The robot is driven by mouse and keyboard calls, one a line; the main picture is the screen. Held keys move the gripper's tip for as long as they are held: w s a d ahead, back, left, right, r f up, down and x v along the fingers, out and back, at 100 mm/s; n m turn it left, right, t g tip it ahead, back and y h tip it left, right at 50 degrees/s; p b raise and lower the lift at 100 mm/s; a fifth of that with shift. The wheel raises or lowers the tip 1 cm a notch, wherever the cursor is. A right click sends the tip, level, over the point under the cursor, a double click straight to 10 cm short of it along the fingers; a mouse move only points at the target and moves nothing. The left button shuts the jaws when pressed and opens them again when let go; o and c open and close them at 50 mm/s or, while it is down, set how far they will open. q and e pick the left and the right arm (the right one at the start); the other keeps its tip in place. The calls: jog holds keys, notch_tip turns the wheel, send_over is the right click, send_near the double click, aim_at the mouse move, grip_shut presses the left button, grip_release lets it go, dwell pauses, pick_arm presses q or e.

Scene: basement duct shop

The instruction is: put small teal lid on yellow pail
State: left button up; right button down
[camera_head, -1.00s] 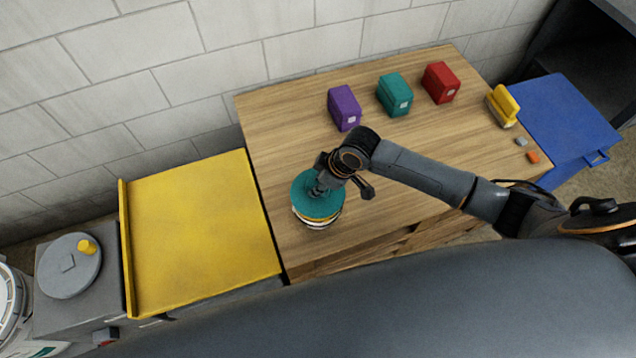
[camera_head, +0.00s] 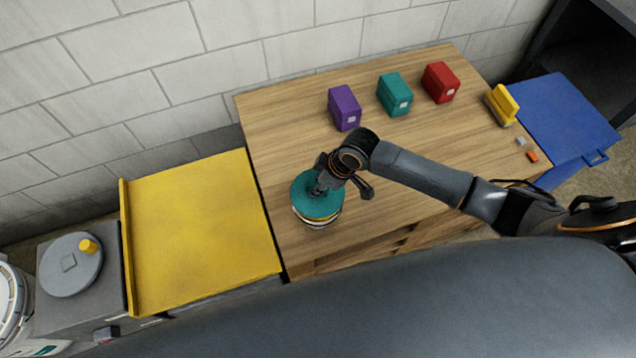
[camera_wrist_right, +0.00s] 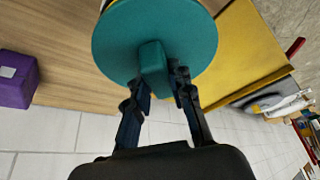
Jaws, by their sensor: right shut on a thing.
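The small teal lid (camera_head: 313,203) is a round disc over the yellow pail (camera_head: 320,221) near the front left corner of the wooden bench. Only part of the pail's rim and side shows below the lid. My right gripper (camera_head: 322,187) is shut on the lid's block handle. In the right wrist view the lid (camera_wrist_right: 195,38) fills the top and both fingers (camera_wrist_right: 160,82) close on its teal handle. My left gripper is not in view.
Purple (camera_head: 344,108), teal (camera_head: 395,94) and red (camera_head: 440,82) boxes stand along the back of the wooden bench (camera_head: 280,120). A yellow-handled brush-like item (camera_head: 503,104) and small blocks lie at the right. A yellow-topped surface (camera_head: 200,230) is left of the bench, a blue one (camera_head: 565,115) right.

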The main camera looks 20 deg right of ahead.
jog(key=shift+f, duration=0.45)
jog(key=c, duration=1.5)
grip_release()
jog(key=shift+o, duration=0.2)
jog(key=p+v, duration=1.1)
